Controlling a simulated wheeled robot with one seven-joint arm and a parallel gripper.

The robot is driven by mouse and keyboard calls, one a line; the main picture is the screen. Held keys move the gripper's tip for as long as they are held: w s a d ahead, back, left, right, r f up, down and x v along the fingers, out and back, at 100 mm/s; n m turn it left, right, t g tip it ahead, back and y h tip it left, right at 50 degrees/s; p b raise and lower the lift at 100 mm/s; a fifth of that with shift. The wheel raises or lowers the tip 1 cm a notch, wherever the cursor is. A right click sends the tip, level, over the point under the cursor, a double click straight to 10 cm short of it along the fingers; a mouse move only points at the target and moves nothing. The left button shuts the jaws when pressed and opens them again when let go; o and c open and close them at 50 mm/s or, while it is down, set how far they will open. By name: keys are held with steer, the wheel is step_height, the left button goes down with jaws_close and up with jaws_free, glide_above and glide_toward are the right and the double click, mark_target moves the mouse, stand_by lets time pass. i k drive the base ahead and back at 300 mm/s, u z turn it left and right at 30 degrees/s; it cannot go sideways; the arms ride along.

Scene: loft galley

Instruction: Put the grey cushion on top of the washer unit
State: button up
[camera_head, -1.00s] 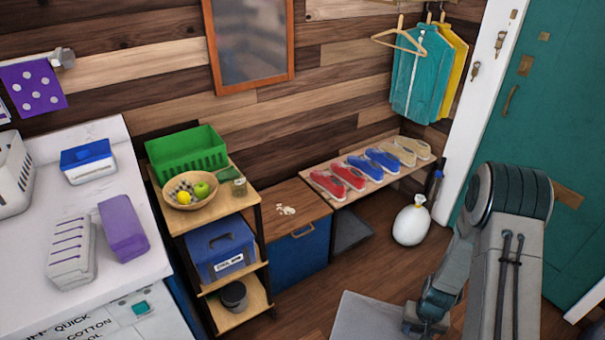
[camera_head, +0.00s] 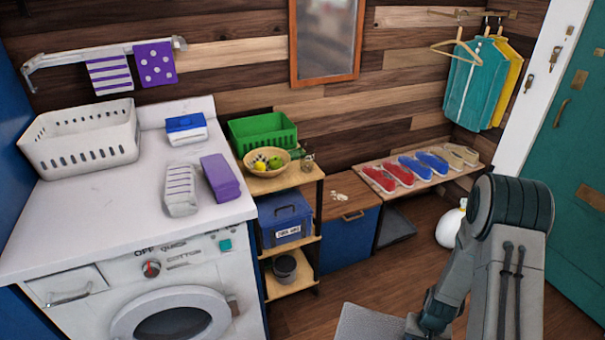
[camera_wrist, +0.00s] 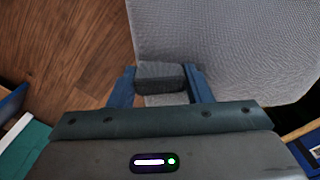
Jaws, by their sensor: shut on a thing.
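The grey cushion (camera_head: 368,325) shows at the bottom edge of the head view, beside my lower arm and partly cut off. In the wrist view, its light grey woven surface (camera_wrist: 235,45) fills the upper right. My gripper (camera_wrist: 160,76) is shut on a darker grey block-like part at the cushion's near edge, with one blue finger on each side. The cushion is over the wooden floor, apart from the washer. The white washer unit (camera_head: 75,325) stands at the left, with its round door at the bottom and its white top (camera_head: 100,225) in view.
On the washer top are a white basket (camera_head: 85,150), a blue-lidded box (camera_head: 186,130), a striped pack (camera_head: 181,190) and a purple pack (camera_head: 220,178). The top's front left is clear. A wooden shelf (camera_head: 275,185) stands right of the washer, then a blue cabinet (camera_head: 347,240) and shoe bench (camera_head: 440,180).

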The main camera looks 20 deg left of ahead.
mark_target(110, 199)
steer(key=u, duration=1.45)
